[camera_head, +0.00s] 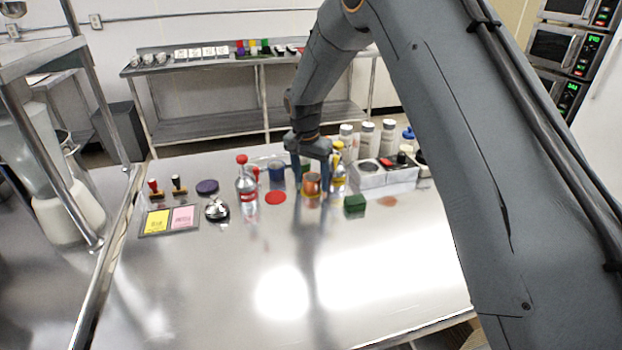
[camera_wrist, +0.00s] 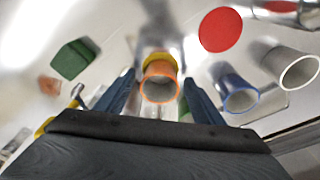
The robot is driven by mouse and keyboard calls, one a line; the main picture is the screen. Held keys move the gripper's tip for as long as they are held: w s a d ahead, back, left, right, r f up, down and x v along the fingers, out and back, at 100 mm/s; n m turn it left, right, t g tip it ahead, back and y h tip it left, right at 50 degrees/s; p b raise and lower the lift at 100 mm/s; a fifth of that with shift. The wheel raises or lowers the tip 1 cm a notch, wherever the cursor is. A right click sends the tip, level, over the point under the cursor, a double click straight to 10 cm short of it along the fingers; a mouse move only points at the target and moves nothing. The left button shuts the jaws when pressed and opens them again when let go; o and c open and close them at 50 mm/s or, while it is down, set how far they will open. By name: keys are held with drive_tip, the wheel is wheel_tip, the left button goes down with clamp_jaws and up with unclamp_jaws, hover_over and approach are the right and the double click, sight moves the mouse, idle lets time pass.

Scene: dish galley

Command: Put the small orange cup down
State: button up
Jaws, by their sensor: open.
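The small orange cup (camera_head: 312,184) is upright on the steel counter, as far as I can tell, near the middle of the head view. In the wrist view its round open rim (camera_wrist: 160,90) faces the camera, with a yellow edge showing beyond it. My gripper (camera_head: 311,176) is open and reaches down over the cup. In the wrist view the gripper's (camera_wrist: 158,80) two blue fingers are on either side of the cup, with gaps visible. The cup's underside is hidden.
A red disc (camera_head: 275,197) lies left of the cup, and a blue cup (camera_head: 276,173) stands behind left. A green block (camera_head: 354,203) is to the right, before a grey caddy (camera_head: 371,181). A red-capped bottle (camera_head: 246,187) and bell (camera_head: 216,210) stand farther left. The front counter is clear.

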sight(308, 192)
wheel_tip(308, 192, up, 12)
drive_tip(key=s+b, duration=0.1)
drive_tip(key=b, duration=0.2)
drive_tip(key=shift+s+a+b, duration=0.3)
drive_tip(key=shift+a+b, duration=0.1)
drive_tip(key=shift+a, duration=0.05)
drive_tip(key=shift+s, duration=0.1)
